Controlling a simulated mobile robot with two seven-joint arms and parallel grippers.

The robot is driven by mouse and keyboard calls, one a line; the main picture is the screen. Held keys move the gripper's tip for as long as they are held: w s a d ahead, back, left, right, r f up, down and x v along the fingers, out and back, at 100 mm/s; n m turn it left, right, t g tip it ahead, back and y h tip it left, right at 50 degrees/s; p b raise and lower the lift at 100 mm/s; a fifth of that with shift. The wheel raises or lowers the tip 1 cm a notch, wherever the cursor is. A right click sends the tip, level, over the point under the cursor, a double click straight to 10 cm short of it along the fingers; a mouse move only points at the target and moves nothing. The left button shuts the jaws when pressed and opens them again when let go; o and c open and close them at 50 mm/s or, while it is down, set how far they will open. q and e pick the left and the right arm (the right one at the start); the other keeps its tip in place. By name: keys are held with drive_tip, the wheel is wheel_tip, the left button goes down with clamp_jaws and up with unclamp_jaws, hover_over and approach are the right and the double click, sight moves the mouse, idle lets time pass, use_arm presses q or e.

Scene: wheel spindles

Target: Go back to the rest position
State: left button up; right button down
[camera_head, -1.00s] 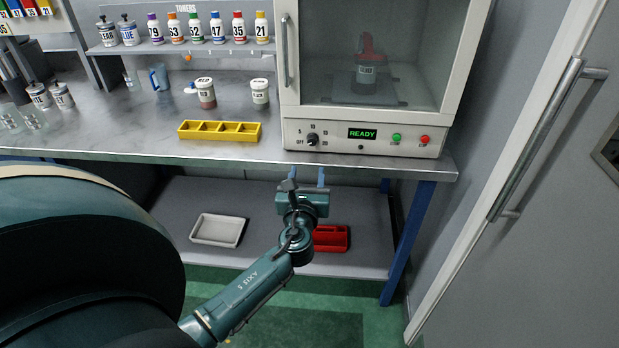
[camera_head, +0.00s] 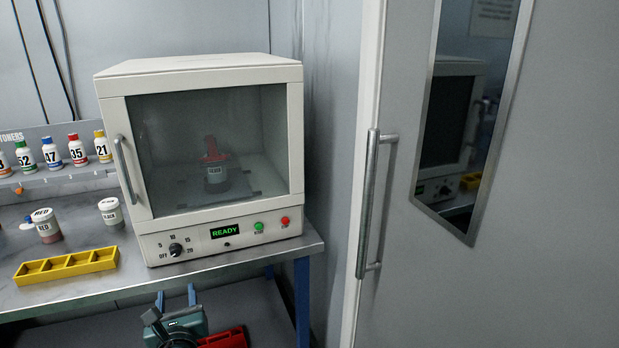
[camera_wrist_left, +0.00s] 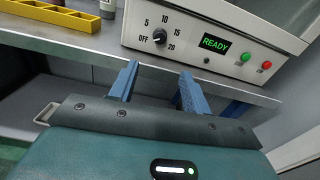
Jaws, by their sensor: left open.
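My left gripper (camera_head: 176,299) is at the bottom of the head view, below the front edge of the bench. Its two blue fingers are apart with nothing between them. In the left wrist view the open fingers (camera_wrist_left: 158,88) point toward the bench's front edge, beneath the oven's control panel. My right gripper is not in view.
A white oven (camera_head: 215,165) with its door shut and a READY display holds a red-topped container (camera_head: 214,172). The metal bench (camera_head: 90,292) also carries a yellow tray (camera_head: 66,265) and jars. A door handle (camera_head: 372,205) is at right. A red tray (camera_head: 225,339) is below.

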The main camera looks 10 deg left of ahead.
use_arm(q)
drive_tip(key=s+d+f+n+g+h, duration=0.3)
drive_tip(key=s+d+f+n+h, duration=0.3)
drive_tip(key=s+d+f+n, duration=0.5)
drive_tip(key=s+d+f+n+g+h, duration=0.1)
drive_tip(key=s+d+f+n+h, duration=0.1)
drive_tip(key=s+d+n+h, duration=0.4)
drive_tip(key=s+d+n, duration=0.4)
drive_tip(key=n, duration=0.5)
drive_tip(key=shift+s+d+g, duration=0.15)
drive_tip(key=shift+d+g, duration=0.05)
drive_tip(key=shift+g, duration=0.2)
drive_tip(key=shift+f, duration=0.1)
